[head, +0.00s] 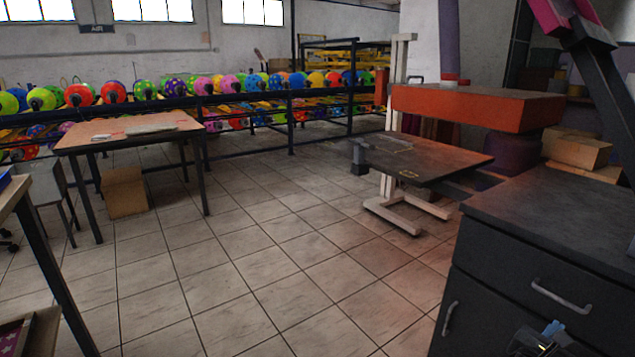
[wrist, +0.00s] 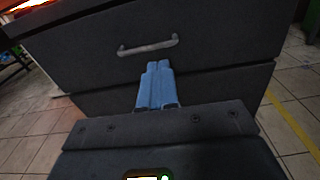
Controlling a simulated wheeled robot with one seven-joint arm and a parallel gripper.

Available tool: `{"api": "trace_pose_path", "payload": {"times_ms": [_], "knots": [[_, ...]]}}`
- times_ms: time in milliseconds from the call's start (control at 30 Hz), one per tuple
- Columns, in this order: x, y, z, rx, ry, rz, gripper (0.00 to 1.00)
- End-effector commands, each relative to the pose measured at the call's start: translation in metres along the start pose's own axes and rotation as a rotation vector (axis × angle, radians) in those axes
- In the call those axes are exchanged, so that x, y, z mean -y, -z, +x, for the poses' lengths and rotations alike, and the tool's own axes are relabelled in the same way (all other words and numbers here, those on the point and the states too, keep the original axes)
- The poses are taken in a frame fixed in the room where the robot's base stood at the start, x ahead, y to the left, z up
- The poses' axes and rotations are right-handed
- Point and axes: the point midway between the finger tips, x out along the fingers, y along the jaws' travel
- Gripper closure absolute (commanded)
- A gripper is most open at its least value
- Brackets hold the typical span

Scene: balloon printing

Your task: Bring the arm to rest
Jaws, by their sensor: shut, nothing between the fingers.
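My gripper (wrist: 158,66) shows in the wrist view with its two blue fingers together and nothing between them. It points at the dark cabinet (wrist: 210,50), just below a metal drawer handle (wrist: 148,47), and I cannot tell whether it touches the front. In the head view my gripper (head: 553,328) is at the bottom right, in front of the dark cabinet (head: 560,215), partly cut off by the frame edge.
A wooden table (head: 130,131) stands at the left, with a cardboard box (head: 124,192) beneath it. Balloons fill racks along the back. A dark platform (head: 420,158) on a white stand is behind the cabinet. The tiled floor (head: 260,260) in the middle is clear.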

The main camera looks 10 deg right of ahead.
Motion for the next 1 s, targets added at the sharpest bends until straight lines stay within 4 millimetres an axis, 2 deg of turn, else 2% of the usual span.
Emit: {"api": "trace_pose_path", "payload": {"times_ms": [167, 300, 400, 500, 667, 767, 867, 1000], "knots": [[0.013, 0.035, -0.058, -0.146, -0.114, 0.216, 1.00], [0.027, 0.057, -0.120, -0.315, -0.206, 0.468, 1.00], [0.039, 0.064, -0.166, -0.444, -0.250, 0.652, 1.00], [0.052, 0.063, -0.211, -0.578, -0.278, 0.836, 1.00], [0.076, 0.046, -0.282, -0.799, -0.279, 1.132, 1.00], [0.093, 0.025, -0.323, -0.938, -0.256, 1.318, 1.00], [0.110, -0.002, -0.360, -1.077, -0.208, 1.504, 1.00], [0.133, -0.051, -0.404, -1.264, -0.108, 1.764, 1.00]]}}
